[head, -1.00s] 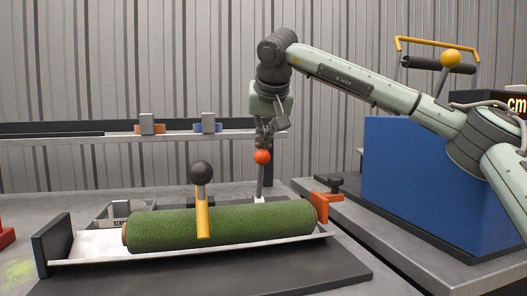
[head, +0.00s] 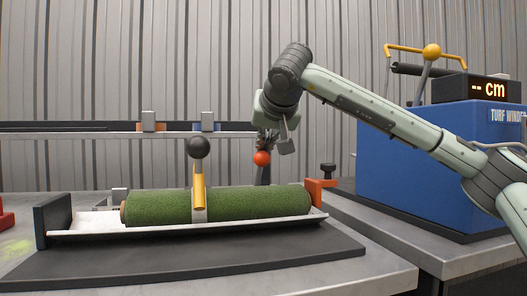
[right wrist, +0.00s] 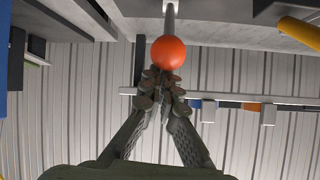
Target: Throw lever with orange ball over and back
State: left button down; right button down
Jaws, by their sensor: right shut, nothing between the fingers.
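My right gripper (head: 267,140) is directly above the ball in the head view, pointing down. Its fingers (right wrist: 163,88) are shut together and empty, close against the ball; I cannot tell whether they touch it. My left gripper is not in view.
The turf roll (head: 245,205) lies in a tray, with a black-knobbed yellow lever (head: 199,180) in front. An orange clamp (head: 320,190) stands at the tray's right end. A blue turf winder (head: 420,150) with a "-- cm" display stands right. A rail (head: 90,135) runs behind.

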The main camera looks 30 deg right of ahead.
jog(key=shift+s+a+f, duration=0.1)
jog(key=shift+s+f, duration=0.05)
jog(key=shift+f, duration=0.1)
jog(key=shift+f, duration=0.1)
dwell(0.3)
jog(key=shift+s+a+r, duration=0.2)
jog(key=shift+s+r, duration=0.05)
jog(key=shift+s, duration=0.25)
jog(key=v, duration=1.1)
jog(key=shift+d+r, duration=0.2)
jog(key=shift+r, duration=0.1)
